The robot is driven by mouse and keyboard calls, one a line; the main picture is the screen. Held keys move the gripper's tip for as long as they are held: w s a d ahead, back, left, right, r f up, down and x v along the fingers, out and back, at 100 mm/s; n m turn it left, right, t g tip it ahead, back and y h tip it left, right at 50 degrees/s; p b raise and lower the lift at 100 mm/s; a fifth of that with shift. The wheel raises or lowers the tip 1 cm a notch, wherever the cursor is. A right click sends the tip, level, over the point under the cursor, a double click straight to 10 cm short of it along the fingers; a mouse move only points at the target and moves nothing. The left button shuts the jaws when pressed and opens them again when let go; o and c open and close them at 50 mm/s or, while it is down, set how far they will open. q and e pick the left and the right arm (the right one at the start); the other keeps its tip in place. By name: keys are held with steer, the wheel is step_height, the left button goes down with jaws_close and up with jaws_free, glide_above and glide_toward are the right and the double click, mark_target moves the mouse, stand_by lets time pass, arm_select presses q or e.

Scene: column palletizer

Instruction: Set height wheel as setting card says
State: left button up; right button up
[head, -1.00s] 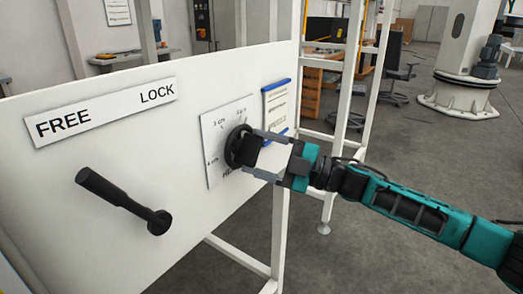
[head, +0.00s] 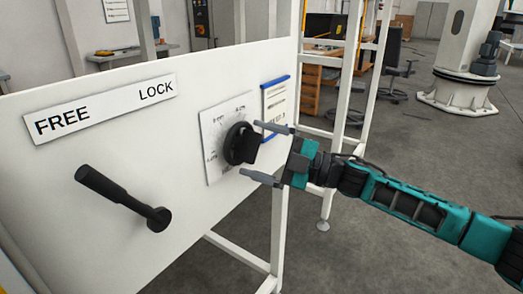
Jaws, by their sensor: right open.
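The black height wheel (head: 240,144) sits on a white dial plate (head: 213,122) on the white panel. Marks and small text stand around it; part of the text is hidden by the wheel and too small to read surely. The setting card (head: 277,104), in a blue-edged holder, hangs right of the plate; its text is too small to read. My right gripper (head: 268,153) is open just right of the wheel. Its fingertips lie above and below the knob's outer end, with nothing gripped. My left gripper is not in view.
A black lever (head: 122,199) sticks out of the panel at left, below a FREE/LOCK label (head: 100,108). White frame posts (head: 350,90) stand behind the panel's right edge. Open grey floor (head: 400,150) lies to the right, with an office chair (head: 396,75) farther back.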

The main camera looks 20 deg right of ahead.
steer(key=shift+d, duration=0.1)
arm_select(q)
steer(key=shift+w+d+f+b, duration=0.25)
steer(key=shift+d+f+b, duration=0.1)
steer(key=shift+b, duration=0.45)
arm_select(e)
steer(key=v, duration=1.2)
steer(key=shift+s+d, duration=0.25)
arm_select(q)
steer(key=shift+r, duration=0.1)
arm_select(e)
steer(key=shift+f, duration=0.1)
